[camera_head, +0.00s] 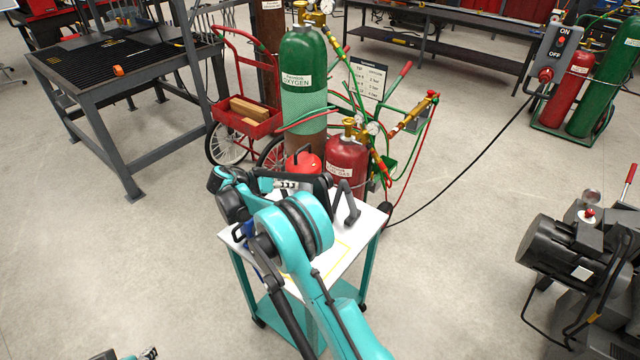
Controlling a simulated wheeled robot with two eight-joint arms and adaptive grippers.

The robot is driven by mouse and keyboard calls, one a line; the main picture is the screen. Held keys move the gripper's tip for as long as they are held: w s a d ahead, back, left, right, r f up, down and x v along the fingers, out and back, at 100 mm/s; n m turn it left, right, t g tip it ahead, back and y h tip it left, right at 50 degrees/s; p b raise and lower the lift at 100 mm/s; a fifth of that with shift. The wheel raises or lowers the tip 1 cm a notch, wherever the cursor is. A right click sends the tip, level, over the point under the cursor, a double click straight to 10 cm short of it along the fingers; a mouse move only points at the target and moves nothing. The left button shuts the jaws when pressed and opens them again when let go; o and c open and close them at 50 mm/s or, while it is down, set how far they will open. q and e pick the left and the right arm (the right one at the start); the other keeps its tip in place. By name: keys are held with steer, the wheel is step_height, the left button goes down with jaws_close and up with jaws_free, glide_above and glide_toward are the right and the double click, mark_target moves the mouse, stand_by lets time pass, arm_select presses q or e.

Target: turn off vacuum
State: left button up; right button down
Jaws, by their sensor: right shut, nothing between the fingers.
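A red rounded body with a dark handle (303,165), perhaps the vacuum, sits at the back of the white-topped cart (345,238). My own arm partly hides it. Its power switch cannot be made out. A grey box marked ON and OFF (560,48) is at the upper right, with a black cable from its lower end; I cannot tell what it feeds. My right gripper (288,184) is shut and empty, just in front of the red body; whether they touch is unclear. My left gripper (140,354) barely shows at the bottom left edge; its jaws cannot be judged.
A green oxygen cylinder (303,70) and a red cylinder (346,160) stand close behind the cart. A slatted metal table (120,75) is at the left. A black motor unit (560,250) stands at the right. Floor between cart and motor is clear, except for the cable.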

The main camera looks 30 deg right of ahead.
mark_target(326, 187)
steer(key=shift+w+d+f+m+h, duration=0.1)
steer(key=shift+w+f+m+h, duration=0.2)
steer(key=shift+f, duration=0.2)
steer(key=b+x, duration=0.4)
steer(key=x, duration=1)
steer(key=shift+f, duration=0.1)
